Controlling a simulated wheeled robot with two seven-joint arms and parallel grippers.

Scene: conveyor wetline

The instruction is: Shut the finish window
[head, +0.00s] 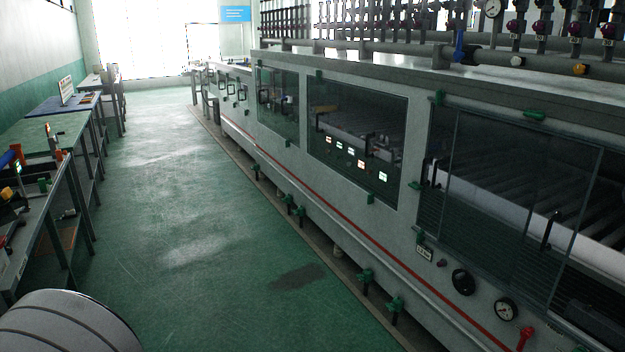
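The wet line's long grey housing has several glass windows along its front. The nearest window (500,190), at the right, has overlapping glass panes, with a black handle (549,231) on one pane and another handle (433,172) at its left side. Rollers show behind the glass, and the right end is cut off by the picture edge. A middle window (358,130) and a farther window (278,103) sit to its left, both with panes across them. A small label (424,253) below the nearest window is too small to read, so I cannot tell which is the finish window. Neither gripper is in view.
Green clamps or valves (366,277) stick out low along the housing. A black knob (462,282), a gauge (506,309) and a red valve (524,338) sit below the nearest window. Workbenches (38,135) line the left wall. The green aisle floor (180,200) between is clear.

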